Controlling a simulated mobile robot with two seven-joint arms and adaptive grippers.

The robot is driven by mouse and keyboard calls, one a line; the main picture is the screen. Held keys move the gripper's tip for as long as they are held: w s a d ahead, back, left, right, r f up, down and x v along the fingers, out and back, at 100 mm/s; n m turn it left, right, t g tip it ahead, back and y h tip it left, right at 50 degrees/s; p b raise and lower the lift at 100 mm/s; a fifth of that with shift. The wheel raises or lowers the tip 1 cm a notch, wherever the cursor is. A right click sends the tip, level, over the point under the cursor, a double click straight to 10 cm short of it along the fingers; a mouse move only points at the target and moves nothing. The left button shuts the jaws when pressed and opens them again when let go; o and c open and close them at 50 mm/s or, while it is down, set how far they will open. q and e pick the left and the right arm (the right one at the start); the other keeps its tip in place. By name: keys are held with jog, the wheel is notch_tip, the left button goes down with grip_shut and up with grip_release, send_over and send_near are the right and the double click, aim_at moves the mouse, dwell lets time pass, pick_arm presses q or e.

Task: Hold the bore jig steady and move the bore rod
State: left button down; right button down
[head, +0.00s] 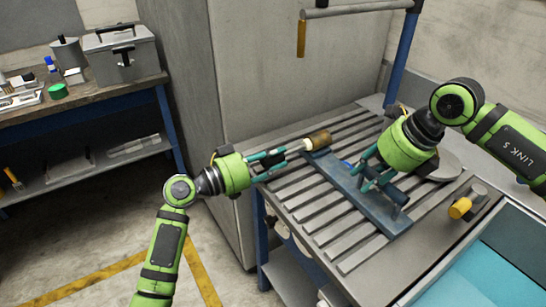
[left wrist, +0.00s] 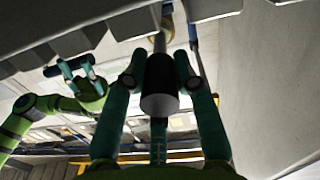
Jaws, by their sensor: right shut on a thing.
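The bore jig (head: 386,216) is a blue plate with upright pieces and a dark blue tube (head: 394,194), lying on the slatted bench. My right gripper (head: 372,180) is shut on the jig from above, around an upright part near its middle. The bore rod has a black handle (left wrist: 160,85) and a thin grey shaft. A brass cylinder (head: 319,139) sits at its far end, by the jig's far-left end. My left gripper (head: 300,155) has its fingers on both sides of the black handle, also in the left wrist view (left wrist: 160,72). Whether both pads touch it is unclear.
The slatted bench top (head: 335,235) has free room in front of the jig. A yellow-capped cylinder (head: 460,208) and a round grey plate (head: 440,165) lie at the right. A large grey cabinet (head: 250,90) stands behind my left arm. A teal tray (head: 490,275) is at lower right.

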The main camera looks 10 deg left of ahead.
aim_at(286, 153)
pick_arm(q)
jog(key=shift+w, duration=0.1)
jog(key=shift+x, duration=1.75)
jog(key=c, duration=1)
grip_release()
jog(key=shift+a+r, duration=0.1)
jog(key=v, duration=1.2)
